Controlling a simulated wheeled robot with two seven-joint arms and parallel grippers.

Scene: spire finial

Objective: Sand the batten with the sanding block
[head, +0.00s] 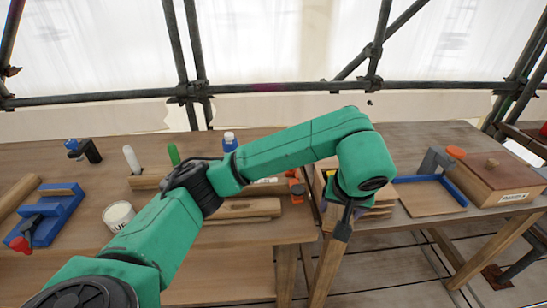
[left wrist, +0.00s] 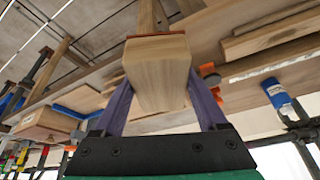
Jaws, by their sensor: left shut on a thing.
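My left gripper (head: 342,230) hangs pointing down at the gap between the two benches. In the left wrist view its purple fingers are shut on a pale wooden block with a thin orange-red edge, which looks like the sanding block (left wrist: 158,75). I cannot pick the block out in the head view. Pale wooden strips (head: 245,208) lie on the left bench, left of the gripper and partly behind my arm; I cannot tell which is the batten. They also show in the left wrist view (left wrist: 270,40). My right gripper is not in view.
The left bench (head: 265,232) also holds a white tin (head: 118,215), a blue-capped bottle (head: 230,142), a blue tool (head: 45,215) and an orange clamp (head: 296,188). The right bench (head: 420,222) bears a blue-edged tray (head: 425,198) and a lidded wooden box (head: 490,178). Scaffold poles stand behind.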

